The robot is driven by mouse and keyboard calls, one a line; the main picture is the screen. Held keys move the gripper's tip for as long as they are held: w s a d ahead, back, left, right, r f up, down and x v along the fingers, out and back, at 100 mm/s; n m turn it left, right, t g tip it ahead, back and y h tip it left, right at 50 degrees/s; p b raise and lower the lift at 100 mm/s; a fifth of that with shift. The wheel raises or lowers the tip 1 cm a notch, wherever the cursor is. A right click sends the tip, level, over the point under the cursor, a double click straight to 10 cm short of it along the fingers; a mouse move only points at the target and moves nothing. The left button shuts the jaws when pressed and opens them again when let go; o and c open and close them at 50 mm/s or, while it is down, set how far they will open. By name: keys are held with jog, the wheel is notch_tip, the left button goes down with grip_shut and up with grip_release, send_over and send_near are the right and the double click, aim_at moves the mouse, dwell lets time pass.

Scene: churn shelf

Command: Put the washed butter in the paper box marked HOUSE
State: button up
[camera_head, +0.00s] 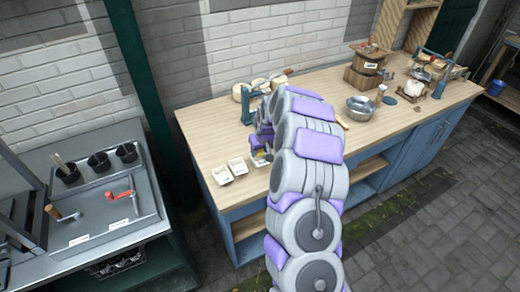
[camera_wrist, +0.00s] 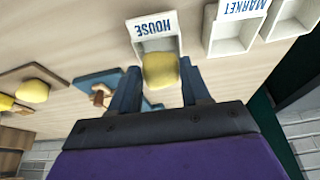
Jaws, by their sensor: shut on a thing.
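My gripper (camera_wrist: 160,67) is shut on a yellow lump of butter (camera_wrist: 161,72), with one blue-grey finger on each side of it. The butter shows in front of the open paper box marked HOUSE (camera_wrist: 153,22) and covers part of its inside. I cannot tell whether the butter touches the box floor or hangs just above it.
A white box marked MARKET (camera_wrist: 232,32) and another white box (camera_wrist: 290,20) stand beside HOUSE. Another yellow lump (camera_wrist: 34,90) lies on a wooden piece. A blue board (camera_wrist: 98,82) is near my fingers.

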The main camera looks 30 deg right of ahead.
jog(key=shift+f, duration=1.1)
jog(key=shift+r, duration=0.1)
dwell(0.4)
jog(key=o, duration=1.1)
jog(key=c, duration=0.3)
jog(key=shift+c, duration=0.2)
jog(key=shift+r, duration=0.15)
jog(key=p+v, duration=0.2)
jog(key=v, duration=0.6)
jog(key=shift+r, duration=0.15)
